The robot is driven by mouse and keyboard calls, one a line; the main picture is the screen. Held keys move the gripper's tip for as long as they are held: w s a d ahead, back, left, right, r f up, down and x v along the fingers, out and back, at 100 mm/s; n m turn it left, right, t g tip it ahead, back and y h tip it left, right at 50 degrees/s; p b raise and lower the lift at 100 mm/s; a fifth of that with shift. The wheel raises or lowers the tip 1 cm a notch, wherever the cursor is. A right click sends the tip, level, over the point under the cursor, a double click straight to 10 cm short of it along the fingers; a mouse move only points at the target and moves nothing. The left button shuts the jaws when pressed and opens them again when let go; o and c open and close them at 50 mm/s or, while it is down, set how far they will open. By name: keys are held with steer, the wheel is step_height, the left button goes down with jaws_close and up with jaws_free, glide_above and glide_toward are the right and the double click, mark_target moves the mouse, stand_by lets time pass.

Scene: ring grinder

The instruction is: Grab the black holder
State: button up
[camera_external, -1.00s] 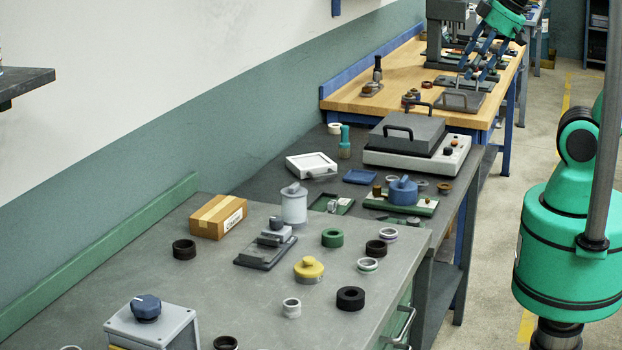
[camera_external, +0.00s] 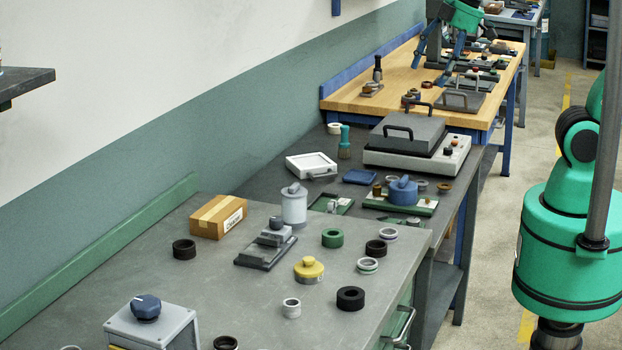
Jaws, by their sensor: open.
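My gripper (camera_external: 436,66) is at the top right, above the far wooden bench (camera_external: 350,98). Its two blue fingers are spread apart and point down, with nothing seen between them. It stands in front of a dark grey press (camera_external: 433,10), which it partly hides. I cannot tell for sure which thing is the black holder. A dark upright piece on a small base (camera_external: 377,70) stands on the bench left of my gripper. A dark grey plate with a wire handle (camera_external: 460,101) lies nearer the camera, below my gripper in the picture.
Several small parts lie right of my gripper on the wooden bench. A grey lidded machine (camera_external: 415,140) stands on the middle dark table. The near grey table (camera_external: 150,270) carries black rings, a cardboard box (camera_external: 218,216) and a yellow-topped part (camera_external: 309,269).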

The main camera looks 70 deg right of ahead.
steer(key=w+a+f+n+g, duration=0.1)
steer(key=w+a+f+n, duration=0.2)
steer(key=w+a+n, duration=0.45)
steer(key=n+g, duration=0.3)
steer(key=n, duration=1.3)
glide_above(351, 293)
step_height(351, 293, down, 23)
steer(key=shift+r+h, duration=0.2)
steer(key=shift+h, duration=0.2)
steer(key=shift+a+f+m, duration=0.1)
steer(key=shift+m, duration=0.15)
steer(key=shift+f+b, duration=0.6)
steer(key=shift+f, duration=3.6)
